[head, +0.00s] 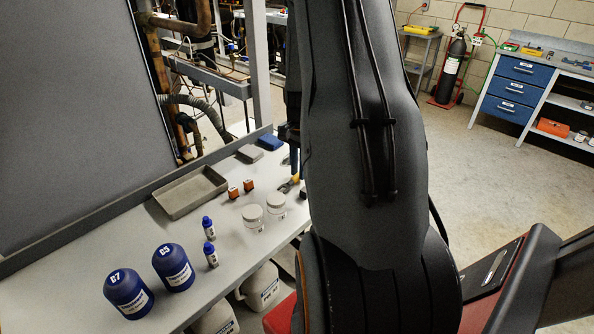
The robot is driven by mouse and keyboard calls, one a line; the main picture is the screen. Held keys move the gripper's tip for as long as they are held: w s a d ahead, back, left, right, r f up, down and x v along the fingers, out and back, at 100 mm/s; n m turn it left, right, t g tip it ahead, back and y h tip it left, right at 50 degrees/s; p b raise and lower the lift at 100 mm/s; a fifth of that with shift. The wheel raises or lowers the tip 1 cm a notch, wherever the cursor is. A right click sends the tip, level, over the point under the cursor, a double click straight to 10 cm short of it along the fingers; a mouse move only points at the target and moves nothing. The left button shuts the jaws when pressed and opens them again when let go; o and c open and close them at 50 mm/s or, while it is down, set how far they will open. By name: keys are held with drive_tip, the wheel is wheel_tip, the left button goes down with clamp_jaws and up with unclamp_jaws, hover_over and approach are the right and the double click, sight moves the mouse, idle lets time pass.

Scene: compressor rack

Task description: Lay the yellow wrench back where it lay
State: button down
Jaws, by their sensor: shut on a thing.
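The yellow wrench (287,186) shows only in part, at the right edge of the bench top, just left of my arm. My gripper (294,165) points down there and is shut on the wrench. My arm hides most of the gripper and the rest of the wrench. I cannot tell whether the wrench touches the bench.
The grey bench (85,290) carries a grey tray (178,207), two orange-brown blocks (240,189), two white jars (252,216), two small blue-capped bottles (209,240) and two large blue jars (126,293). A grey block (249,153) and a blue block (270,142) lie near the rack.

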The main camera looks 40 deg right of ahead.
drive_tip(key=shift+d, duration=0.25)
drive_tip(key=shift+w+d, duration=0.1)
drive_tip(key=shift+d, duration=0.25)
drive_tip(key=shift+d, duration=0.3)
drive_tip(key=shift+w+d, duration=0.15)
drive_tip(key=shift+d, duration=0.2)
drive_tip(key=shift+d, duration=0.35)
drive_tip(key=shift+w+d, duration=0.1)
drive_tip(key=shift+d, duration=0.2)
drive_tip(key=shift+d, duration=0.1)
